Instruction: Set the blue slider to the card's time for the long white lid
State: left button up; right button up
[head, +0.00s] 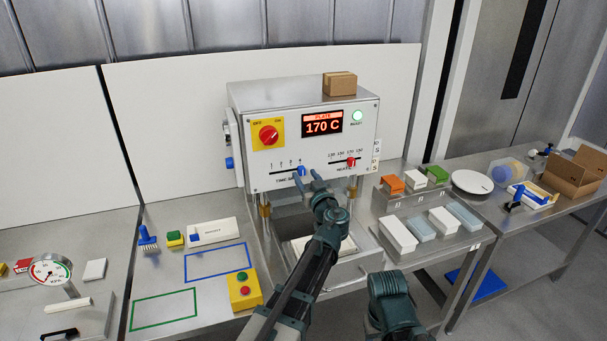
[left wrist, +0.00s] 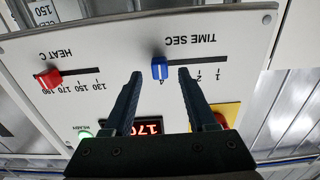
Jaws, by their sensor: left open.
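The blue slider (head: 301,171) sits in the TIME SEC slot on the front of the steel press (head: 290,120). In the left wrist view, which is upside down, the blue slider (left wrist: 160,68) stands by the 4 mark. My left gripper (head: 308,179) is open in front of the panel. In the left wrist view its fingertips (left wrist: 160,74) lie either side of the slider; contact cannot be told. A card (left wrist: 45,12) with 150 on it shows only in part beside the panel. Its times are not readable. My right gripper is out of view.
The red heat slider (head: 351,162) is at the slot's high end; the display (head: 322,123) reads 170 C. A red knob (head: 268,135) is on the panel. White packs (head: 397,235) and several coloured ones sit on the right rack. A green-and-red button box (head: 244,289) stands at front left.

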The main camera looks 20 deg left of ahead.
aim_at(302, 171)
pick_arm(q)
jog(key=shift+x, duration=1.25)
grip_shut()
jog(key=shift+s, duration=0.1)
dwell(0.5)
